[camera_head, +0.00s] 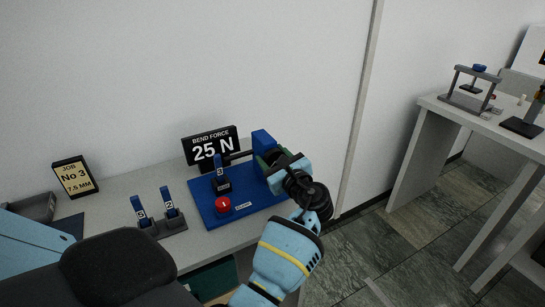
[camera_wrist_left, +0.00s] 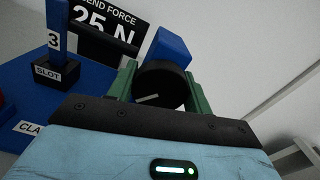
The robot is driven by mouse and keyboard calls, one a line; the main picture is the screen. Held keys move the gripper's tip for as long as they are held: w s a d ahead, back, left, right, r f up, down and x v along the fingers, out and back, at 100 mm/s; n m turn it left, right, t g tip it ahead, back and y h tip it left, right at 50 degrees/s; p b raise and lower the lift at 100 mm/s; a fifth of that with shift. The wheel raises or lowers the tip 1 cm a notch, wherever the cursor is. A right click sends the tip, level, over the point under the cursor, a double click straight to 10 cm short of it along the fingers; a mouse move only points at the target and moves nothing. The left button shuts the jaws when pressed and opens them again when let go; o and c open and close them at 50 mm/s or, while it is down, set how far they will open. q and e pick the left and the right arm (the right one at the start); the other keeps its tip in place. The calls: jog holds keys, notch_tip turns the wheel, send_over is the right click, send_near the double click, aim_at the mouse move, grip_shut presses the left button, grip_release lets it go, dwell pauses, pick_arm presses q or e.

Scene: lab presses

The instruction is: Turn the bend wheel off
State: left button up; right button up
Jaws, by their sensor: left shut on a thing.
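The bend wheel (camera_wrist_left: 160,85) is a black round knob with a pale line on its face, at the side of a blue block (camera_wrist_left: 171,48) in the left wrist view. The green fingers of my left gripper (camera_head: 271,158) stand on either side of the wheel and are shut on it. In the head view the gripper mostly hides the wheel, beside the blue block (camera_head: 263,139) on the blue base plate (camera_head: 243,208). A black sign (camera_head: 210,148) behind reads "BEND FORCE 25 N". My right gripper is not in view.
On the press stand a blue tag marked 3 (camera_head: 219,169) in a black slot and a red button (camera_head: 223,205). Left of it are a rack (camera_head: 170,226) with two blue tags and a job sign (camera_head: 75,176) reading "No 3, 7.5 MM". Another table (camera_head: 440,105) stands at the right.

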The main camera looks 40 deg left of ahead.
pick_arm(q)
jog(key=o, duration=1)
jog(key=shift+v, duration=3.9)
